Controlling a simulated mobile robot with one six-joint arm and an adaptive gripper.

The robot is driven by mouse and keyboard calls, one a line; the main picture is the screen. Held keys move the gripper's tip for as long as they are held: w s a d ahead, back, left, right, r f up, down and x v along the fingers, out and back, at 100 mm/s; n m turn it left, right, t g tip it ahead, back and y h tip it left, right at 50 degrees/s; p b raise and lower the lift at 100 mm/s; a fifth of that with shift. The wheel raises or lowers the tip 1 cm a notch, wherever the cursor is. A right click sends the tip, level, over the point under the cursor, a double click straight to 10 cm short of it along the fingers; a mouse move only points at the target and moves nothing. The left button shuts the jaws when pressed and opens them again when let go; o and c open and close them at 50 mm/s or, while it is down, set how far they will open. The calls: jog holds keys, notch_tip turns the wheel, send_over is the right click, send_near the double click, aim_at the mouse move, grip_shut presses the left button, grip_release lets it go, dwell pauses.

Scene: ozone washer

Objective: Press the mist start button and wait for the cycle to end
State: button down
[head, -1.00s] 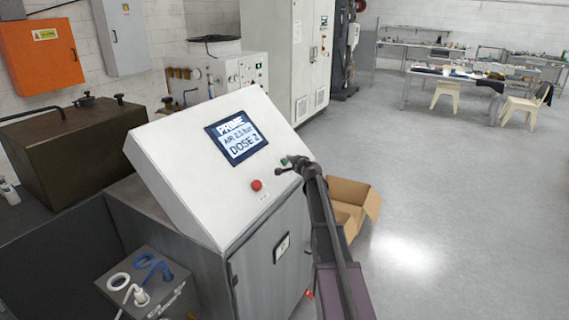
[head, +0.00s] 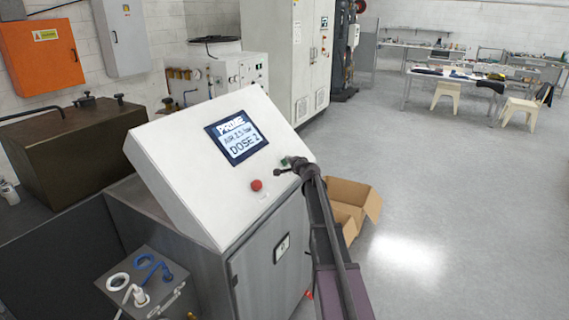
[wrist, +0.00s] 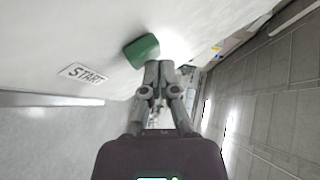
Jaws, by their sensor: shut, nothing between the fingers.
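The green start button (wrist: 141,50) stands out from the sloped white panel, next to a "START" label (wrist: 86,74). In the head view the green button (head: 286,161) shows only in part at the panel's right side. My gripper (wrist: 159,68) is shut and empty, its fingertips right beside the button's lower right edge in the wrist view. I cannot tell whether they touch it. In the head view my gripper (head: 284,168) is at the panel's right edge. The screen (head: 236,138) reads "PRIME", "AIR 2.5 bar" and "DOSE 2".
A red button (head: 256,185) sits on the panel (head: 190,165) below the screen. A grey box with a white and a blue hose fitting (head: 150,282) stands at the front left. An open cardboard box (head: 352,196) lies on the floor behind my arm. The floor to the right is clear.

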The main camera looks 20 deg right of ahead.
jog(key=shift+w+a+f, duration=0.2)
jog(key=shift+f, duration=0.1)
dwell(0.6)
jog(key=shift+s+d+r, duration=0.1)
jog(key=shift+r, duration=0.05)
dwell(0.4)
jog(key=shift+s+d+r+p, duration=0.35)
jog(key=shift+s+r+p, duration=0.05)
jog(key=shift+r, duration=0.1)
jog(key=shift+s+d+r+p, duration=0.55)
jog(key=shift+s+r+p, duration=0.15)
jog(key=shift+r+p, duration=0.2)
jog(key=shift+s+d+r+p, duration=0.5)
jog(key=shift+s+r+p, duration=0.2)
jog(key=shift+r+p, duration=0.2)
